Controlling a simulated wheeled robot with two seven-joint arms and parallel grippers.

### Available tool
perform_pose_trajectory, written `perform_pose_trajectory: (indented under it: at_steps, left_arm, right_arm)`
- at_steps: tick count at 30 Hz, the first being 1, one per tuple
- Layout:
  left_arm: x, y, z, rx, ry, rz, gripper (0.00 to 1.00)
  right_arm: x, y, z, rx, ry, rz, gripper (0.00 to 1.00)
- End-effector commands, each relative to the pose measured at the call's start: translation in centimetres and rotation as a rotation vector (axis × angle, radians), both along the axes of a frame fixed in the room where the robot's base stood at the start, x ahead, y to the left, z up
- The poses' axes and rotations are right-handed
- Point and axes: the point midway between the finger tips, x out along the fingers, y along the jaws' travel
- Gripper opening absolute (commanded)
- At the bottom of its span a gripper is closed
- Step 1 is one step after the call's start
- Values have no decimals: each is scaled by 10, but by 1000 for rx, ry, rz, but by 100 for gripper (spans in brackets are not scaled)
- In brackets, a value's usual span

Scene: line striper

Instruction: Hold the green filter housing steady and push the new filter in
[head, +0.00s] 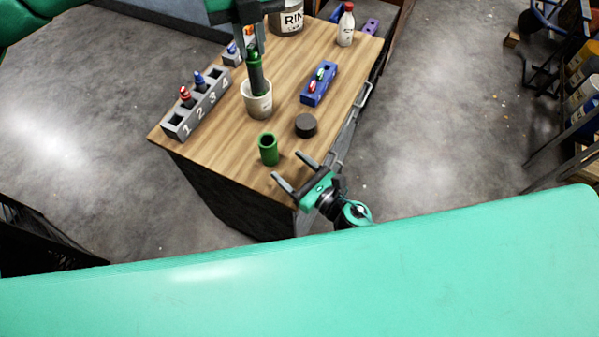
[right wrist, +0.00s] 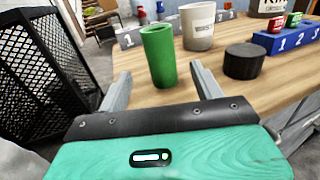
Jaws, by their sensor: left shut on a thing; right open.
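The green filter housing (head: 268,149) stands upright on the wooden table near its front edge, its dark open top facing up. In the right wrist view the housing (right wrist: 158,56) stands just beyond my fingers. My right gripper (head: 285,164) is open and empty, its fingers pointing toward the housing, apart from it. My left gripper (head: 250,46) is shut on a dark green cylinder (head: 256,72), held upright at the pale cup (head: 258,105). Its lower end overlaps the cup's mouth; how deep it sits is hidden. I cannot tell whether this cylinder is a filter.
A dark round cap (head: 306,125) lies right of the housing. A grey numbered rack (head: 196,112) holds red and blue pieces at left. A blue block (head: 320,85) holds red and green pieces. A white red-capped bottle (head: 346,28) and large can (head: 287,17) stand behind.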

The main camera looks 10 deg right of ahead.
Motion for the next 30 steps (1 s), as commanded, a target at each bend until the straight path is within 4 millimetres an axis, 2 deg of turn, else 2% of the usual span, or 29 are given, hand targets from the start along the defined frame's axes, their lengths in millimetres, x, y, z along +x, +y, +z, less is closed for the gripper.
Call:
perform_pose_trajectory:
  at_steps: [9,15,21,30]
  left_arm:
    - [0,0,0,0,0,0,0]
    - [0,0,0,0,0,0,0]
    - [0,0,0,0,0,0,0]
    - [0,0,0,0,0,0,0]
  right_arm:
    - [44,32,1,1,-2,1,67]
    - [65,47,0,2,1,0,67]
    - [75,54,0,1,2,0,67]
    - [76,55,0,1,2,-1,67]
